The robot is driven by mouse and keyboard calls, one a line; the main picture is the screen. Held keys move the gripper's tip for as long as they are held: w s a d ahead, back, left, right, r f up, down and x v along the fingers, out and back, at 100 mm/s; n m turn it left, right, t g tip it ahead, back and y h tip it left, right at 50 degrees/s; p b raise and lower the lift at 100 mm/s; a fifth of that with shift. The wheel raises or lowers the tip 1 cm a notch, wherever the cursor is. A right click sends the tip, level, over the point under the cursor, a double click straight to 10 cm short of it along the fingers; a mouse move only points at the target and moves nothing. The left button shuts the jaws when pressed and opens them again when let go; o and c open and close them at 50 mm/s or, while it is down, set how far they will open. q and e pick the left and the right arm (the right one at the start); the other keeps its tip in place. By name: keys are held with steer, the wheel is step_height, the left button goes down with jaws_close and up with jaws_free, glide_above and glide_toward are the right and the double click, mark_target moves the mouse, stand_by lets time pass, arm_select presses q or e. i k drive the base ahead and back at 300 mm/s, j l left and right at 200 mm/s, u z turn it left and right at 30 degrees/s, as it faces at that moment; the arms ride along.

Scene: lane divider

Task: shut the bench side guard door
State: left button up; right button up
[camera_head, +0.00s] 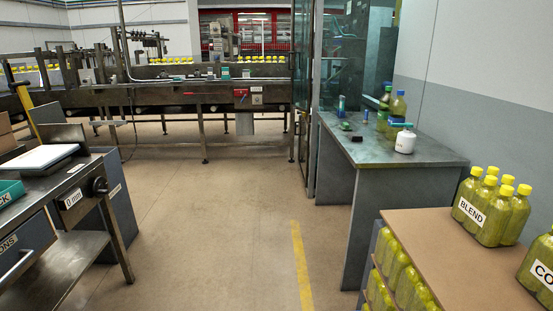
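A tall glass guard panel (303,70) in a dark frame stands at the left end of the grey bench (400,150), seen at a steep angle. It reaches down close to the floor and looks like the bench side guard door. Another glass panel (338,60) stands behind the bench. I cannot tell how far the door stands open, and no handle is clear to me. Neither of my grippers is in view.
A conveyor line (200,92) crosses the back. Bottles (397,108) and a white jar (405,142) stand on the bench. A brown-topped stack (440,245) with labelled bottles is front right, a steel worktable (50,185) left. The floor (215,220) between is clear.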

mark_target(302, 12)
steer(key=i, duration=3.7)
